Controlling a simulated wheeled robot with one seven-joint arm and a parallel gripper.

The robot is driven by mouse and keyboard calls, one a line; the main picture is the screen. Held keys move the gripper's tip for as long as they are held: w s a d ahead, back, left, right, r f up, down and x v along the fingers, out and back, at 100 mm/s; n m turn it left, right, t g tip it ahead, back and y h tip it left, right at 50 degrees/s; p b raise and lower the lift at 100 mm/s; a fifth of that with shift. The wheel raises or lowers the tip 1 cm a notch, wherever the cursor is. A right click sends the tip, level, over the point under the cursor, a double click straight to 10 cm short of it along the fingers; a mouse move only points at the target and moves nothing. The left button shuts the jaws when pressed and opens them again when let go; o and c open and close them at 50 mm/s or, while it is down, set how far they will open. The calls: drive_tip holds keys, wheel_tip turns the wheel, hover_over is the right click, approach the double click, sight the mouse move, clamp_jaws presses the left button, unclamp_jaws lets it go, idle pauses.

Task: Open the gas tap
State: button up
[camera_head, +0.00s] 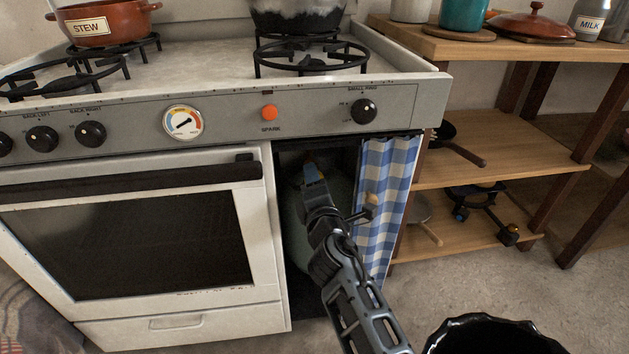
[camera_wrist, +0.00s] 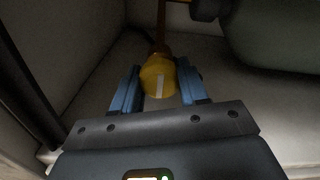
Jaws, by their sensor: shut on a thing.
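The gas tap is a yellow knob (camera_wrist: 158,83) with a white line on it, seen in the wrist view. My gripper (camera_wrist: 157,72) is shut on the knob, one blue finger on each side of it. In the head view my gripper (camera_head: 313,174) reaches into the open cupboard beside the oven, and the knob is mostly hidden there. A dull green gas cylinder (camera_head: 299,222) stands in this cupboard; it also shows at the upper right of the wrist view (camera_wrist: 275,40). A brownish-orange pipe (camera_wrist: 161,28) runs from the knob.
A blue checked curtain (camera_head: 383,200) hangs at the cupboard's right side, close to my arm. The oven door (camera_head: 232,240) is shut on the left. A wooden shelf (camera_head: 500,150) stands on the right. A black bin (camera_head: 490,335) stands in front on the floor.

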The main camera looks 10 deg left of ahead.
drive_tip(key=shift+s+a, duration=0.1)
drive_tip(key=shift+a, duration=0.1)
drive_tip(key=o, duration=0.7)
drive_tip(key=shift+f, duration=0.1)
drive_tip(key=o, duration=0.4)
drive_tip(key=shift+d, duration=0.1)
drive_tip(key=shift+c, duration=0.2)
drive_tip(key=p+v, duration=0.2)
drive_tip(key=v, duration=0.5)
drive_tip(key=shift+s, duration=0.35)
drive_tip(key=shift+d, duration=0.1)
